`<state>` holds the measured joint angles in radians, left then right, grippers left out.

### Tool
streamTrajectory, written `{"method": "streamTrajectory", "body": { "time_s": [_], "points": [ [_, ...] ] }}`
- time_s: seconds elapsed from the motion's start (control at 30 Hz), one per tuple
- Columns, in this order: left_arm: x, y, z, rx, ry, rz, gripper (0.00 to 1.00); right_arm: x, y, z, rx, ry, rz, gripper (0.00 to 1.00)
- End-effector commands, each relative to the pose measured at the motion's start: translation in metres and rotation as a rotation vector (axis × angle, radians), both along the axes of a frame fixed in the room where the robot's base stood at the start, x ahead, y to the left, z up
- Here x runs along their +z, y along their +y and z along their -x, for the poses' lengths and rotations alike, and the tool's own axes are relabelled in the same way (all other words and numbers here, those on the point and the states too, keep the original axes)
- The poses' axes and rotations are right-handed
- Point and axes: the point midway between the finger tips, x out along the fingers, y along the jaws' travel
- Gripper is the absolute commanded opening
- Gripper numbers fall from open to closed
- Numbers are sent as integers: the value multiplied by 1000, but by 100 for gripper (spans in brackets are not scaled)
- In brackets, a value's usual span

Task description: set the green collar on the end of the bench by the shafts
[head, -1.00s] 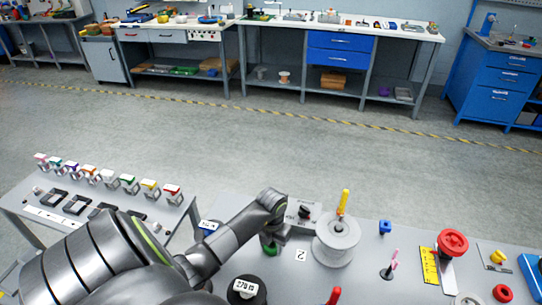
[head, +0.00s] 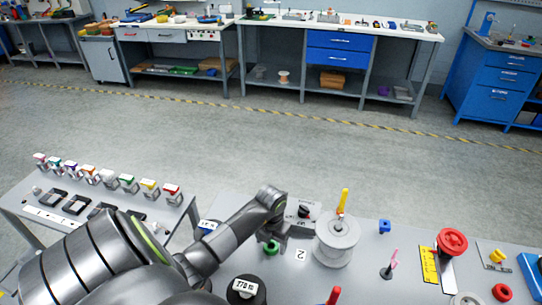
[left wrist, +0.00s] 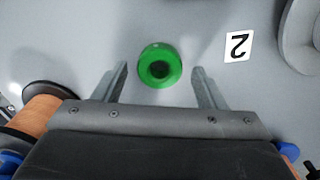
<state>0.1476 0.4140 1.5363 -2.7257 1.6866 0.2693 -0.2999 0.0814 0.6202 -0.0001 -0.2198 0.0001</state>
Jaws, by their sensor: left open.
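The green collar (head: 271,247) sits on the grey bench (head: 310,285), just below my left wrist in the head view. In the left wrist view the green collar (left wrist: 160,65) is a ring with a dark centre, lying flat on the grey top. My left gripper (left wrist: 159,69) is open, its two fingers on either side of the collar in the picture with gaps visible. The collar is not gripped. The left fingertips are hard to make out in the head view. My right gripper is not in view. I cannot tell which parts are the shafts.
A card marked 2 (head: 301,254) and a grey spool (head: 337,241) with a yellow-handled piece are right of the collar. A dark round piece with a white label (head: 246,289) is in front. A red knob (head: 453,242) is farther right. A side table (head: 185,208) stands left.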

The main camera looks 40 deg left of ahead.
Motion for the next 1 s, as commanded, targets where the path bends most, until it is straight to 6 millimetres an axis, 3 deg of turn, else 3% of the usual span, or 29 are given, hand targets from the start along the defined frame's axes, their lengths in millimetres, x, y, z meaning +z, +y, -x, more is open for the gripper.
{"method": "streamTrajectory", "body": {
  "time_s": [0.5, 0.7, 1.0],
  "points": [
    [98, 1, -1, -2, -4, -2, 65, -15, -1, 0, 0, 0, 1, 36],
    [112, 0, -1, 0, -2, -1, 65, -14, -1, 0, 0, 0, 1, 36],
    [113, 0, -1, 0, -1, 0, 65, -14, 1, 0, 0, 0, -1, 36]
  ]
}}
